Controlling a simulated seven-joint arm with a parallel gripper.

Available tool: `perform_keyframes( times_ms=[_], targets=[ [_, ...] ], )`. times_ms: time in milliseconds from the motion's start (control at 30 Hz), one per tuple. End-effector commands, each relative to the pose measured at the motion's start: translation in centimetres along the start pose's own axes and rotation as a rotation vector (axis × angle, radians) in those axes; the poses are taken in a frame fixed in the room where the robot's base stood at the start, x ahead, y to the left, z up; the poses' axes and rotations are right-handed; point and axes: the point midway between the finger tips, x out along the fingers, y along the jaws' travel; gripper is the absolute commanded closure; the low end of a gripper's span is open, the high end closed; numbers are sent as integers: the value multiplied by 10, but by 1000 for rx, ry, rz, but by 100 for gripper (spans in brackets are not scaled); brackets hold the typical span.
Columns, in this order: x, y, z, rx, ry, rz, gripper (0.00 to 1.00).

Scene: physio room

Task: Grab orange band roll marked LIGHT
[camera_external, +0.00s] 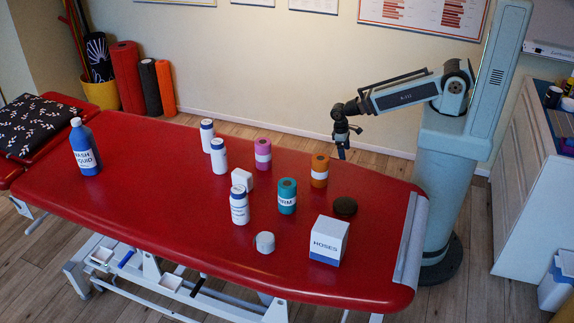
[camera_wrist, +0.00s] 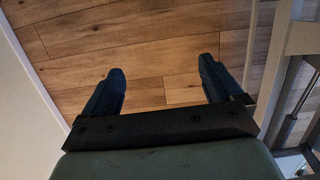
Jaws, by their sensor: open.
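An orange band roll (camera_external: 319,171) stands upright on the red treatment table, near its far edge; it has a white label band, too small to read. A pink roll (camera_external: 263,154) stands to its left and a teal roll (camera_external: 287,196) stands nearer the camera, its label partly readable as "IRM". My gripper (camera_external: 343,155) hangs just beyond the table's far edge, right of and behind the orange roll, apart from it. In the wrist view my gripper (camera_wrist: 160,88) is open and empty over the wooden floor; no roll shows there.
The red table (camera_external: 150,200) also holds several white bottles (camera_external: 239,205), a small white box (camera_external: 241,180), a "HOSES" box (camera_external: 328,241), a dark round object (camera_external: 345,206), a pale grey object (camera_external: 265,242) and a blue wash bottle (camera_external: 84,150). The table's left-centre is clear.

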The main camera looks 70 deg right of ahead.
Motion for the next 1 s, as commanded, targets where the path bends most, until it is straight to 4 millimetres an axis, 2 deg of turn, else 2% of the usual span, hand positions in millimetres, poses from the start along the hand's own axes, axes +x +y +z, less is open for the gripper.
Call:
perform_keyframes(
  times_ms=[100, 267, 467, 567, 733, 1000],
  targets=[
    [-32, -7, -24, -26, 55, 4, 7],
    [-73, -24, -51, -85, 115, 11, 7],
    [-127, -63, -77, -206, 172, 24, 7],
    [-154, -92, -86, -291, 189, 33, 7],
    [-199, -152, -90, -467, 204, 50, 7],
    [-258, -251, -72, -748, 203, 79, 7]
  ],
)
